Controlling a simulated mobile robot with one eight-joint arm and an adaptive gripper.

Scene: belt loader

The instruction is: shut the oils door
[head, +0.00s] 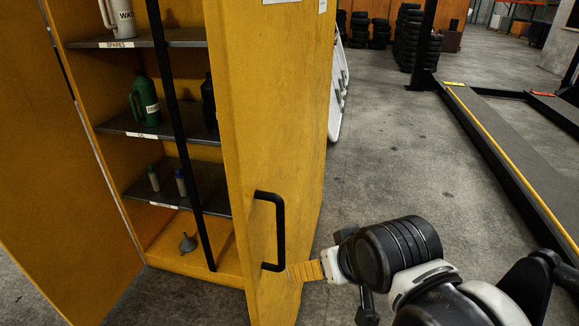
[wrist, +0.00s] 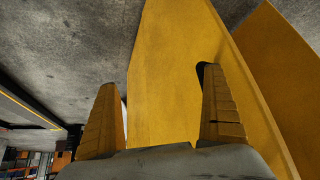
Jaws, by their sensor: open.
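The yellow cabinet (head: 185,262) stands open in the head view. Its near right door (head: 270,120) is swung out and carries a black bar handle (head: 281,230); I cannot read a name on it. My gripper (head: 303,271) is at this door's outer face, just right of the handle's lower end. In the wrist view my gripper (wrist: 160,100) is open, with the yellow door panel (wrist: 168,75) showing between its ridged fingers. Part of the black handle (wrist: 201,72) shows beside the right finger, which hides the rest. I cannot tell whether a finger touches the door.
The left door (head: 50,170) also stands open. Shelves hold a green bottle (head: 145,101), a white jug (head: 119,18) and small bottles; a funnel (head: 188,243) sits at the bottom. Grey floor (head: 385,150) is clear right of the door. A lift ramp (head: 500,140) lies farther right.

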